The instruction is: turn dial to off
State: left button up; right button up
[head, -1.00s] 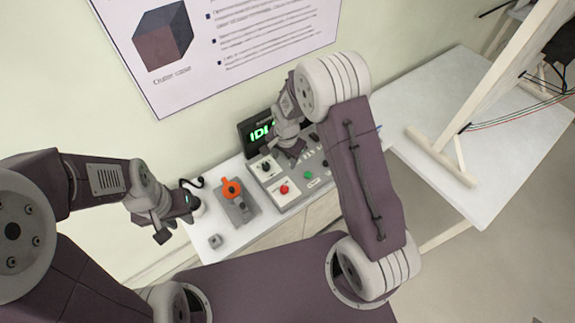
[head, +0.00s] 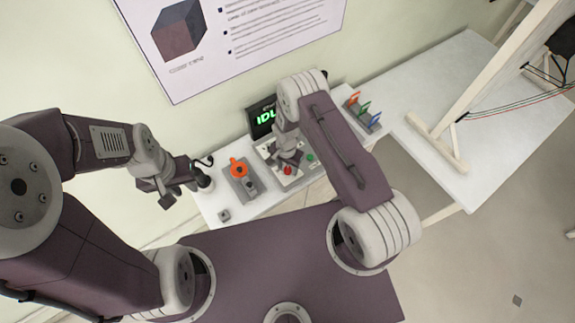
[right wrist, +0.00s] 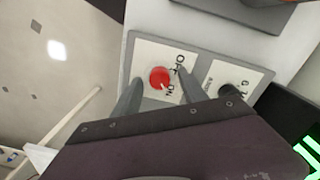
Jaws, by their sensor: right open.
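A red round dial (right wrist: 160,77) sits on a pale plate marked OFF and ON in the right wrist view. A small light mark on its lower right side points toward the ON side. It also shows in the head view (head: 288,171) on the grey control panel (head: 266,152). My right gripper (right wrist: 158,76) is open, with one finger on each side of the red dial; I cannot tell whether they touch it. It hides part of the panel in the head view (head: 290,161). My left gripper (head: 180,195) hangs near the bench's left end; its jaw gap is unclear.
A dark knob (right wrist: 230,90) on its own labelled plate is close to my right finger. A green button (head: 310,157), a display (head: 262,118) and an orange-handled fixture (head: 239,168) are nearby. Coloured levers (head: 363,108) stand at the right. The bench's front left is mostly clear.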

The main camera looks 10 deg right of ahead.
jog(key=shift+f, duration=0.15)
grip_shut()
